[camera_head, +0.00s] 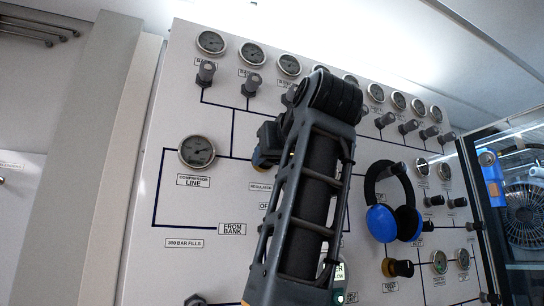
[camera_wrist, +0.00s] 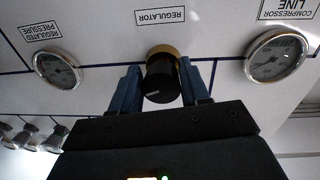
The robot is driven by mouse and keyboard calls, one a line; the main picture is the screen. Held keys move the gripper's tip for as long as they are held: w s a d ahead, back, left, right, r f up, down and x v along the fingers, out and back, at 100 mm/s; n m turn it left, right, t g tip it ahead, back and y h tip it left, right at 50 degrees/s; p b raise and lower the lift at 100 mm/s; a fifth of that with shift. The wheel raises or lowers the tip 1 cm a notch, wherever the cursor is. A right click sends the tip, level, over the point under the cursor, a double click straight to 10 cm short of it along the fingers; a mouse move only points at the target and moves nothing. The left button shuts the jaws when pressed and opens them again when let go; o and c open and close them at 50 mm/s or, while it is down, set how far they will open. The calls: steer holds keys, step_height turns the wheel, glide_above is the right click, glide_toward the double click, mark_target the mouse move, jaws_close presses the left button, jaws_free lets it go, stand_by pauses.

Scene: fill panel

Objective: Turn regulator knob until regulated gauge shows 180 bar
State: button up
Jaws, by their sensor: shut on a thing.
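The regulator knob (camera_wrist: 162,80) is black with a white mark and a brass collar, under the upside-down REGULATOR label in the wrist view. My gripper (camera_wrist: 162,88) has its two blue fingers on either side of the knob, shut on it. The regulated pressure gauge (camera_wrist: 57,69) is at the left of the wrist view; its reading is too small to tell. In the head view my arm hides the knob and the regulated gauge, and only part of my gripper (camera_head: 268,145) shows behind the arm.
The compressor line gauge (camera_head: 197,151) is left of my arm and also shows in the wrist view (camera_wrist: 276,56). Blue headphones (camera_head: 395,206) hang on the panel right of my arm. A row of gauges and knobs (camera_head: 253,54) runs along the top. A fan cabinet (camera_head: 518,205) stands at the right.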

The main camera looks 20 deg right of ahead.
steer(key=shift+c, duration=1.2)
steer(key=shift+a+m, duration=0.1)
steer(key=shift+m, duration=0.4)
steer(key=m, duration=0.2)
steer(key=shift+a+m, duration=0.1)
steer(key=shift+m, duration=0.2)
steer(key=m, duration=0.3)
steer(key=shift+m+g, duration=0.3)
steer(key=m, duration=0.4)
steer(key=shift+a+y, duration=0.15)
steer(key=shift+y, duration=0.15)
steer(key=shift+r+m+y, duration=0.2)
steer(key=shift+m+y, duration=0.1)
steer(key=shift+m, duration=1.7)
